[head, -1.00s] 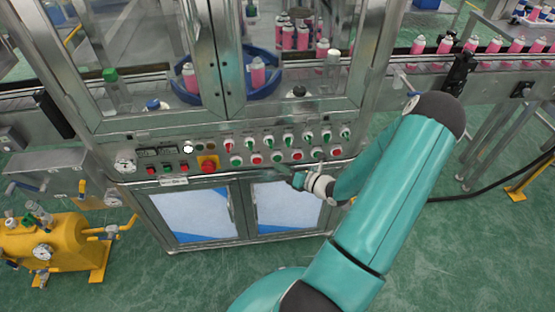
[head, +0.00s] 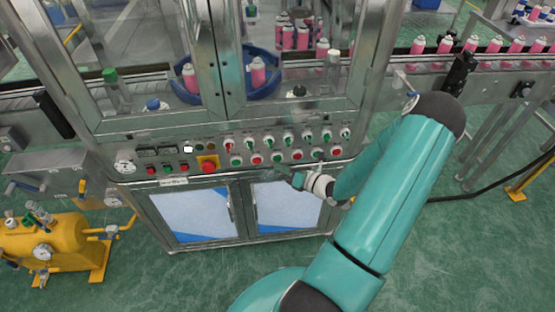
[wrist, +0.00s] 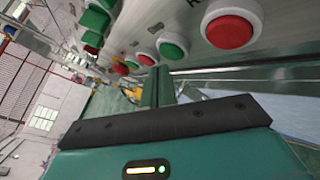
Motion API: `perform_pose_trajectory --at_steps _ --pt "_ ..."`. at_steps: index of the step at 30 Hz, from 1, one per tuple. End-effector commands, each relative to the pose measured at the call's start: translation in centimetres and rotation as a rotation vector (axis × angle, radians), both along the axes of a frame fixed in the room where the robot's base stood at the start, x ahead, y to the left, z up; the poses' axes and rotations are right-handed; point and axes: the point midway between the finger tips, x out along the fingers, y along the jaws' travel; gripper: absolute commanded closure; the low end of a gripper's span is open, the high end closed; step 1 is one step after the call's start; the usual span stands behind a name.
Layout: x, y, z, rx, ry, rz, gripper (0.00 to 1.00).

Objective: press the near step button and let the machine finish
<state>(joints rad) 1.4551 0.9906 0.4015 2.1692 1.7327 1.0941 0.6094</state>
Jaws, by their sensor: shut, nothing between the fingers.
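The control panel (head: 218,158) on the front of the machine carries a lower row of green and red push buttons; I cannot tell which is the near step button. In the head view, a green button (head: 277,157) and a red button (head: 297,155) are just above my gripper (head: 283,171). My gripper is shut and empty, in front of the panel's lower edge. In the wrist view its fingers (wrist: 158,75) point along the button row, close to a green button (wrist: 172,48) and a red button (wrist: 146,59). Contact with a button cannot be made out.
A row of selector switches (head: 288,139) sits above the buttons, and a red emergency stop (head: 208,163) is to the left. Pink cans (head: 258,72) stand behind the glass doors. A yellow tank (head: 50,245) is at the lower left. Open green floor lies in front.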

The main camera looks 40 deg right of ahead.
Motion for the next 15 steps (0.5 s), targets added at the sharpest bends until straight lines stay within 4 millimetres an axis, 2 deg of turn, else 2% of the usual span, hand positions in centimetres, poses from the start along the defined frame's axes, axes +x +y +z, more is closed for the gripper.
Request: perform_pose_trajectory --at_steps 15 --pt "0.64 -0.43 -0.01 0.000 0.000 0.000 1.00"
